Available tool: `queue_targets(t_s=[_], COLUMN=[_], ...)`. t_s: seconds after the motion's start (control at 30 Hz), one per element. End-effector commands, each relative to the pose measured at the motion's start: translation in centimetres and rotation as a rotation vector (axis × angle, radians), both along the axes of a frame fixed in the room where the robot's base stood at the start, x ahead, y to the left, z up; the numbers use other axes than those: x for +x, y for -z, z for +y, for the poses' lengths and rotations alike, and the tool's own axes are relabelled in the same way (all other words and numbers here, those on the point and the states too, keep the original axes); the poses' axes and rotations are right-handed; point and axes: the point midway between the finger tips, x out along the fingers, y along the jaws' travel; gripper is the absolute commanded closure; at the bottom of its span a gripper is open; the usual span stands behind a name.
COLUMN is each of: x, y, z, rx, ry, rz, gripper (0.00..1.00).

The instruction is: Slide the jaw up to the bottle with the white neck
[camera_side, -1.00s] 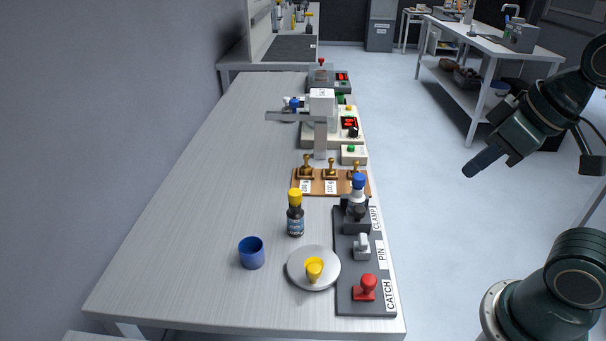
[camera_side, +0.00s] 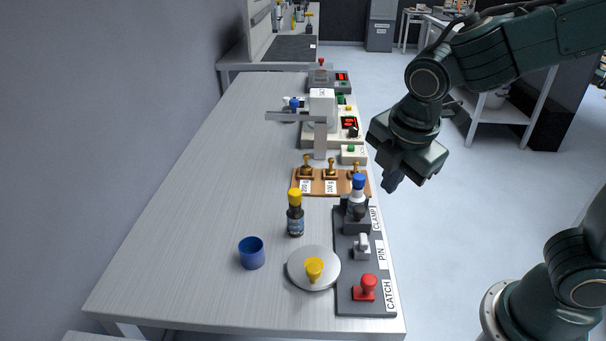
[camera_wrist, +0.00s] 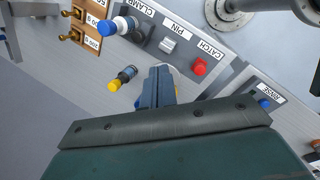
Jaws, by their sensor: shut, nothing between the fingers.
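A bottle with a blue cap and a white neck (camera_side: 356,198) stands upright at the CLAMP end of the dark grey board (camera_side: 350,272). It also shows in the wrist view (camera_wrist: 122,23). A dark clamp jaw with a knob (camera_side: 359,214) is right beside the bottle on the near side; I cannot tell whether they touch. My gripper (camera_side: 391,184) is shut and empty, pointing down just right of the clamp and apart from it. In the wrist view its closed fingers (camera_wrist: 157,86) hide part of the table.
On the board are a white PIN handle (camera_side: 362,246) and a red CATCH knob (camera_side: 367,287). A dark yellow-capped bottle (camera_side: 295,216), a blue cup (camera_side: 251,253) and a round plate (camera_side: 300,279) with a yellow piece stand left. Brass weights (camera_side: 330,172) are behind. The table's left side is clear.

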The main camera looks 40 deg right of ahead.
Motion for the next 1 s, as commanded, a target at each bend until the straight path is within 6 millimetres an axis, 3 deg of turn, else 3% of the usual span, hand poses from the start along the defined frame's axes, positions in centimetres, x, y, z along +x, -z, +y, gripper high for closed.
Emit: queue_targets(t_s=[0.2,0.4,1.0], x=[1.6,2.4,2.8], y=[2.5,4.0,5.5], z=[2.8,4.4,4.4], rx=[-0.155,-0.250,-0.281], ry=[-0.332,-0.534,-0.596], rz=[0.103,0.167,0.189], gripper=[1.00,1.00,1.00])
